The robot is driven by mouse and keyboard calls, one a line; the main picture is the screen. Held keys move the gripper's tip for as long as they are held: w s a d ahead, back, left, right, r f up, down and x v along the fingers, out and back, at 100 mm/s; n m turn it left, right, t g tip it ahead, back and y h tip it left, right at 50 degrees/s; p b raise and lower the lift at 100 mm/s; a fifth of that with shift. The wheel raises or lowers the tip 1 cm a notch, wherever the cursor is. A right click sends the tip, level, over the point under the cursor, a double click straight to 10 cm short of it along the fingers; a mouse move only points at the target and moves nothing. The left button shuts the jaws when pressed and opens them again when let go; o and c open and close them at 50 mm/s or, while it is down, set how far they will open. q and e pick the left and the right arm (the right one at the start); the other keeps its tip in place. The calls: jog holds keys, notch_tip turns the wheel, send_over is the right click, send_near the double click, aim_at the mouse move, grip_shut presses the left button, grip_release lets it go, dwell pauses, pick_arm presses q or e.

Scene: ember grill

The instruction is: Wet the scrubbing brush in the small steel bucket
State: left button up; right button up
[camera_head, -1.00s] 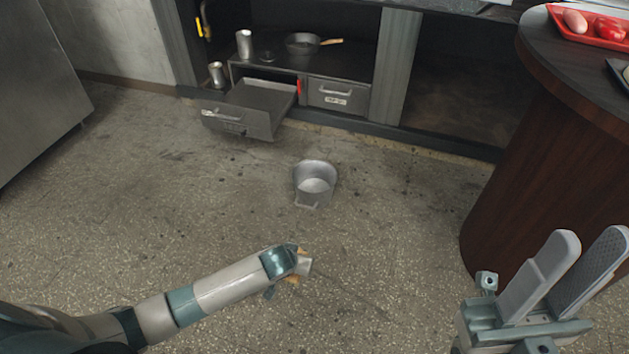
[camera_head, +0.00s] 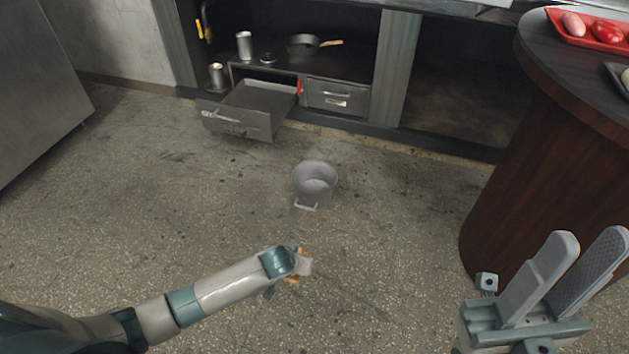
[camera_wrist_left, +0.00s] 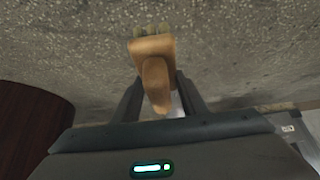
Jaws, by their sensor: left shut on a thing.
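In the head view only small bits of the brush show past the wrist. My right gripper (camera_head: 565,275) is open and empty at the lower right.
An open drawer (camera_head: 245,112) juts out of the low cabinet behind the bucket. A dark pan (camera_head: 303,44) and steel cups (camera_head: 244,45) stand on the cabinet. A round wooden counter (camera_head: 530,170) with a red tray (camera_head: 570,38) is at the right. The floor around the bucket is clear.

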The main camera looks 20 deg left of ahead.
pick_arm(q)
jog(key=shift+r+p, duration=1.75)
jog(key=shift+p, duration=0.25)
